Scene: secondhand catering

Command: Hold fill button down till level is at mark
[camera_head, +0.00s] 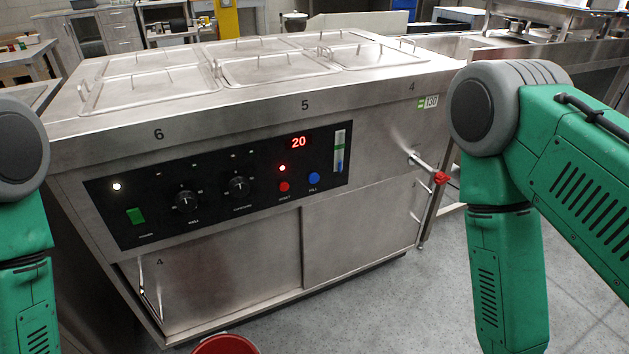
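The blue fill button (314,179) is on the black control panel (262,203) on the front of a steel bain-marie (230,134). Nothing touches the button. Above and right of it is a narrow upright level gauge (339,152) with a green band near its middle and blue in its lower part. The blue top appears below the green band. A red display (298,142) reads 20. My green arms hang down at the left and right edges of the head view. Both grippers are outside the picture.
A red reset button (284,187) sits left of the fill button, with two black knobs and a green switch (135,216) further left. A red-handled valve (441,178) sticks out at the right. A red bucket (226,345) stands at the bottom front.

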